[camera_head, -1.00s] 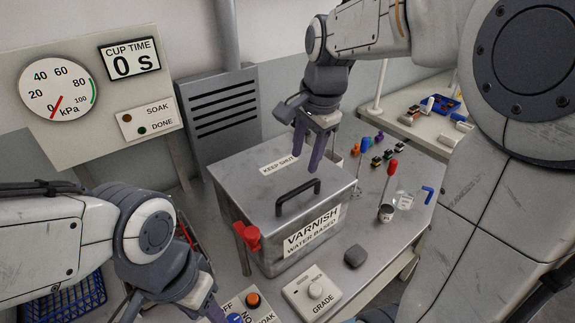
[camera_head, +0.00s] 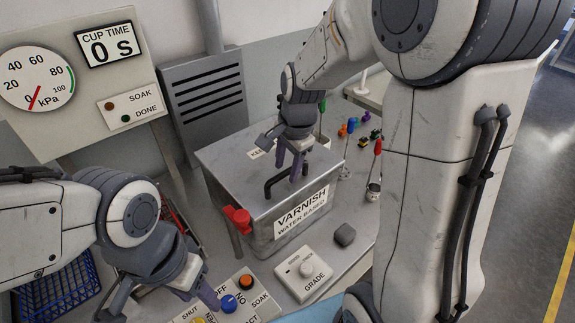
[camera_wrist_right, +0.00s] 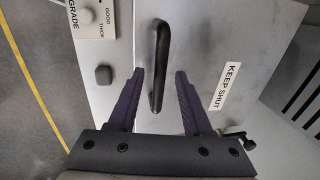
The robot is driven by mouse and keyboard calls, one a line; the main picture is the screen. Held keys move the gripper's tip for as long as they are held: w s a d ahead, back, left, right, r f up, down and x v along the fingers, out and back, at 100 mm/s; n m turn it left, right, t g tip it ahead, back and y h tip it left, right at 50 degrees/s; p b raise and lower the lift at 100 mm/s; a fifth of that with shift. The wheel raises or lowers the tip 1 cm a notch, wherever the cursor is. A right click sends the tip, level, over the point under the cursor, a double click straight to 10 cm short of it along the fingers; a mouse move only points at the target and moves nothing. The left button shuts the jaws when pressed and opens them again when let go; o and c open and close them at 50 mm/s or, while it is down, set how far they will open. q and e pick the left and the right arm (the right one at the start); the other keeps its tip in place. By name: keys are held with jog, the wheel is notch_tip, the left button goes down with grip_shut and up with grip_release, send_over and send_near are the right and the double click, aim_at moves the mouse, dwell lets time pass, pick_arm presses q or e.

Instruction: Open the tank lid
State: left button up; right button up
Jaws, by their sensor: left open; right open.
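The grey metal varnish tank (camera_head: 260,228) stands on the bench with its lid (camera_head: 225,160) closed. A black bar handle (camera_head: 276,184) rises from the lid; it also shows in the right wrist view (camera_wrist_right: 160,62). My right gripper (camera_head: 288,176) is open over the lid at the handle. In the right wrist view the handle's near end lies between the two spread purple fingers (camera_wrist_right: 160,88), and neither finger visibly touches it. My left gripper (camera_head: 200,303) is open at the lower left, over the button panel, away from the tank. Its fingertips are partly hidden.
A red valve or tap (camera_head: 238,218) sticks out at the tank's front left corner. A grade dial box (camera_head: 307,273) and a dark block (camera_head: 345,235) lie in front. The button panel (camera_head: 262,300) is near my left gripper. A blue basket (camera_head: 60,298) is at lower left.

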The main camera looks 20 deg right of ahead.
grip_shut()
dwell(1.3)
